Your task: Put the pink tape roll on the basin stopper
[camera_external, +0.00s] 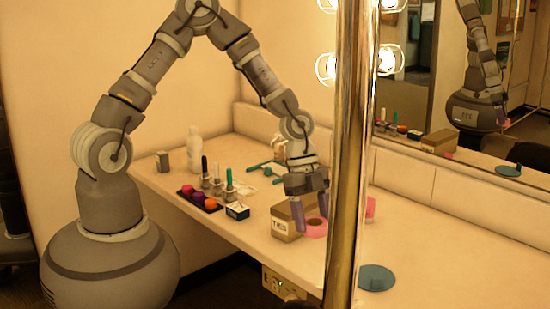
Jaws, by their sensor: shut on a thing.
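The pink tape roll (318,231) is a flat ring at the counter's front part, beside a cardboard box. My gripper (311,220) points down at it and is shut on it, with a finger on its near side. I cannot tell whether the roll touches the counter or is just above it. The basin stopper is most likely the flat teal disc (378,280), which lies to the right, near the counter's front edge.
The cardboard box (284,222) stands left of the roll. A small dark box (237,211), a tray of coloured pots (186,193), several bottles and a white bottle (195,150) stand further left. The counter's right side is clear.

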